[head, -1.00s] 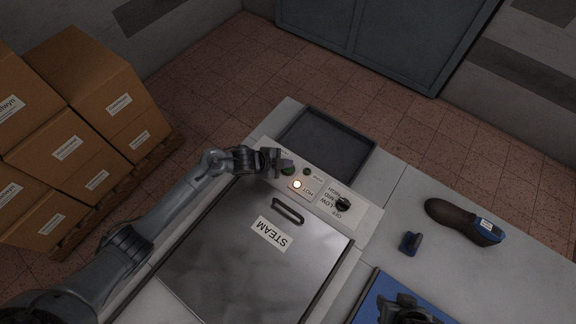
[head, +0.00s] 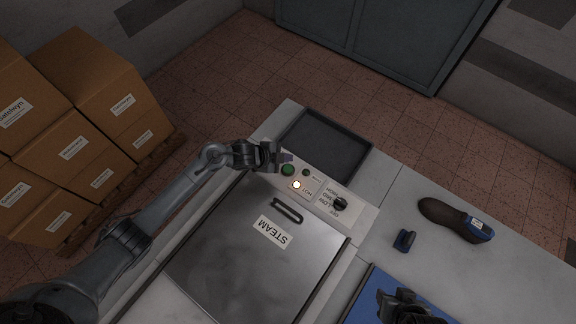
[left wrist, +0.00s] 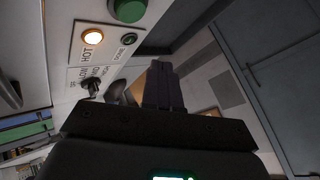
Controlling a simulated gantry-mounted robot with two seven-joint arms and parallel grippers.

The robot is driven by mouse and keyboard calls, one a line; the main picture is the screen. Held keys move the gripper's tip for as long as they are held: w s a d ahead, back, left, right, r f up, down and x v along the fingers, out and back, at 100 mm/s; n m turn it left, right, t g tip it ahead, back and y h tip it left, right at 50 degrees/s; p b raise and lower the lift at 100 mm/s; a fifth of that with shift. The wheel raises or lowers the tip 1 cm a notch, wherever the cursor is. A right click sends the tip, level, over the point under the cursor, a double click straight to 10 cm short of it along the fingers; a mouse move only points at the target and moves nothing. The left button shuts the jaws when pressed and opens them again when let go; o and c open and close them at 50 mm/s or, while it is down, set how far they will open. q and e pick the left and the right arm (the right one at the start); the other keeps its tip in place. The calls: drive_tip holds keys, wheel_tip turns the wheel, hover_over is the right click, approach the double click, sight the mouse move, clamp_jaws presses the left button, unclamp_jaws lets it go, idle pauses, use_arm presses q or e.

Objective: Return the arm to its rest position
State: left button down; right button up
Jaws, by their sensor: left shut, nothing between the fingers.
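My left gripper (head: 284,157) is shut and empty, just above and behind the green button (head: 288,170) on the steamer's control panel. In the left wrist view its closed fingers (left wrist: 162,85) point away from the camera, and the green button (left wrist: 129,9) shows at the top. The HOT lamp (head: 297,185) glows. My right gripper (head: 402,306) shows at the bottom edge of the head view, over a blue mat (head: 366,291); its fingers are not clear.
The steamer's lid (head: 243,266), marked STEAM, is down. A dark tray (head: 325,146) lies behind the panel. A knob (head: 340,203) sits on the panel. A brown shoe last (head: 450,217) and a small blue piece (head: 404,241) lie on the table. Cardboard boxes (head: 70,150) stand at left.

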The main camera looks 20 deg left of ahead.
idle(0.3)
use_arm(q)
drive_tip(key=s+d+r+n+y+p, duration=0.25)
drive_tip(key=s+r+n+p, duration=0.45)
drive_tip(key=s, duration=0.4)
drive_tip(key=s+a+r+n+g+y+p, duration=0.1)
drive_tip(key=s+a+r+n+p, duration=0.1)
drive_tip(key=s, duration=0.7)
drive_tip(key=s+a+r+n+g+y+p, duration=0.2)
drive_tip(key=s+a+r+n, duration=0.2)
drive_tip(key=s+r, duration=0.5)
drive_tip(key=shift+s+a+r+n+g, duration=0.25)
drive_tip(key=shift+s+a+n+g, duration=0.1)
drive_tip(key=shift+s+n, duration=0.45)
drive_tip(key=shift+w, duration=0.2)
idle(0.7)
idle(1.9)
